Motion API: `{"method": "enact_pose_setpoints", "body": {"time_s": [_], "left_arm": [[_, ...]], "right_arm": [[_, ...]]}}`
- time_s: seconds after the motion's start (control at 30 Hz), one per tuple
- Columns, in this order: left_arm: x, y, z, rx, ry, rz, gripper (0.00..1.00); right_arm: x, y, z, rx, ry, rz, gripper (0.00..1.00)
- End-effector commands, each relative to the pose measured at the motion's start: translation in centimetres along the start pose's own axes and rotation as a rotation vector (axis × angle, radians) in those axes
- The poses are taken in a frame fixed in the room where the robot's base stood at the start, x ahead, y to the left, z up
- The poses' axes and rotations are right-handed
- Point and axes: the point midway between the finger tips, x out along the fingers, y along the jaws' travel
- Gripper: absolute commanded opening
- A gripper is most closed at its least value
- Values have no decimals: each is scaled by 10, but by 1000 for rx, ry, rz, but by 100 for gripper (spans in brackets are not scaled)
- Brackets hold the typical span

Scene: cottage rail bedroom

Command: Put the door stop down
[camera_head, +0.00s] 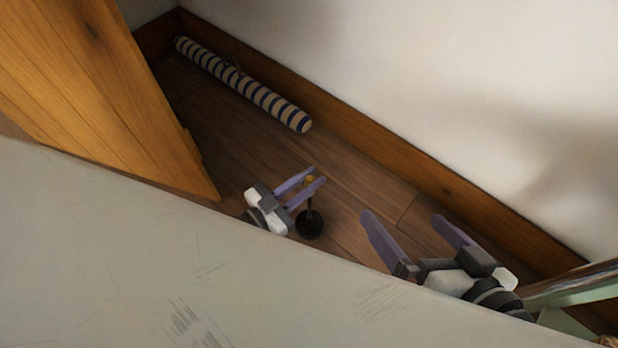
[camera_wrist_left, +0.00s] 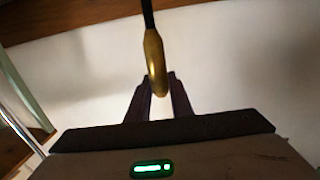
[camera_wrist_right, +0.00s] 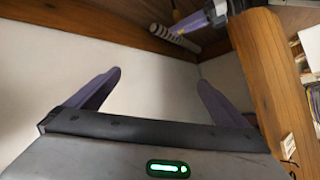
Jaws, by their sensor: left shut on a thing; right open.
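The door stop has a round black base (camera_head: 309,224), a thin dark stem and a gold grip at its top. My left gripper (camera_head: 317,175) is shut on the gold grip, with the base hanging below the fingers. In the left wrist view the gold grip (camera_wrist_left: 155,65) sits between the fingertips and the black stem runs on beyond it. I cannot tell whether the base touches the wooden floor (camera_head: 345,200). My right gripper (camera_head: 402,218) is open and empty, to the right of the door stop. It also shows in the right wrist view (camera_wrist_right: 160,85).
A striped roll (camera_head: 245,85) lies on the floor along the skirting board (camera_head: 370,145) and white wall. A wooden door or panel (camera_head: 110,100) stands at the left. A pale surface (camera_head: 90,240) fills the foreground. Bare floor shows between roll and grippers.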

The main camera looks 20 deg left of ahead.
Motion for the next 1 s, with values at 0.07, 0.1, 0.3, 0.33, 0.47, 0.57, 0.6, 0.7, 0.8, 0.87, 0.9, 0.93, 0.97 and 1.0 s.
{"method": "enact_pose_setpoints", "body": {"time_s": [0.07, 0.1, 0.3, 0.33, 0.47, 0.57, 0.6, 0.7, 0.8, 0.87, 0.9, 0.93, 0.97, 1.0], "left_arm": [[3, -1, -7, 1, 16, 1, 0], [3, -1, -6, 1, 16, 1, 0], [0, 0, 2, -1, -1, 0, 38], [0, 0, 2, -1, -1, 0, 38], [0, 0, 2, -1, -1, 0, 38], [0, 0, 2, -1, -1, 0, 38], [0, 0, 1, -1, -1, 0, 38], [-5, 0, 0, -1, -3, 0, 38], [-21, 0, -1, -1, -5, -1, 38], [-33, 0, -2, -2, -6, -1, 38], [-42, 0, -2, -1, -5, -1, 38], [-50, 0, -1, -1, -7, -1, 38], [-56, 0, -2, -1, -6, -1, 38], [-65, 0, -2, -1, -6, -1, 38]], "right_arm": [[0, 0, -1, 0, 0, 0, 100], [0, 0, 0, 0, 0, 0, 100], [0, 0, 1, 0, -2, 1, 100], [0, 0, 1, 0, -3, 1, 100], [2, 1, 3, 1, -7, 1, 100], [2, 1, 4, 2, -10, 2, 100], [2, 1, 4, 2, -11, 2, 100], [1, 1, 3, 1, -10, 2, 100], [-1, 1, 0, -4, -16, 9, 100], [-2, 2, 1, -7, -24, 16, 100], [-1, 3, 2, -10, -32, 21, 100], [-1, 4, 3, -12, -38, 26, 100], [-1, 6, 5, -14, -45, 31, 100], [0, 8, 7, -16, -55, 37, 100]]}}
